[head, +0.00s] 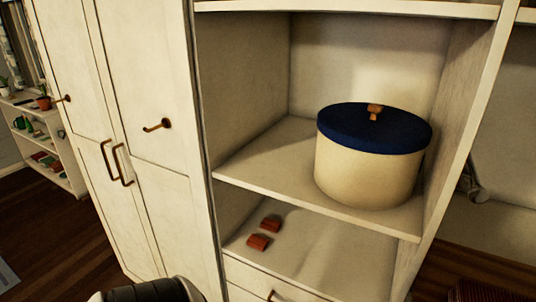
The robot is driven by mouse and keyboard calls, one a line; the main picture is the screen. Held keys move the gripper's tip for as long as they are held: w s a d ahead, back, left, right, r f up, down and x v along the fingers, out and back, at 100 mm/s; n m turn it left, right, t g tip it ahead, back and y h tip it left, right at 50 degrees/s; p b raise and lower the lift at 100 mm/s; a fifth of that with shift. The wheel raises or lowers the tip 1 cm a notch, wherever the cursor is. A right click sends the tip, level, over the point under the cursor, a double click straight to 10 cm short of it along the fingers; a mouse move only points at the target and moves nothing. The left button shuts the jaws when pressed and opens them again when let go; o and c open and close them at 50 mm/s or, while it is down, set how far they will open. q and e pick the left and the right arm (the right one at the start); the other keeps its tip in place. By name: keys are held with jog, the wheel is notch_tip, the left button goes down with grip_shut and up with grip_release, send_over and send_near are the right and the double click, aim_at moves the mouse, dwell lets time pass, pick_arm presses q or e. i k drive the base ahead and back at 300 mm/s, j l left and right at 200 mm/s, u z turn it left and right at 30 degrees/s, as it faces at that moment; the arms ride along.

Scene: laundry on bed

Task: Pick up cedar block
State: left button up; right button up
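Two small reddish-brown blocks lie on the lower shelf of the white cabinet, near its left side. The nearer cedar block (258,242) is close to the shelf's front edge. The other cedar block (270,224) lies just behind it and slightly to the right. Neither of my grippers is in view. Only a white and black part of my own body shows at the bottom edge, left of the blocks.
A round cream box (365,172) with a dark blue lid (350,127) stands on the shelf above (265,160). A drawer (250,277) is under the blocks. Closed wardrobe doors (160,85) with protruding handles are on the left. The lower shelf's right part is clear.

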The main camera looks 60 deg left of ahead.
aim_at(259, 242)
jog(key=u, duration=1.9)
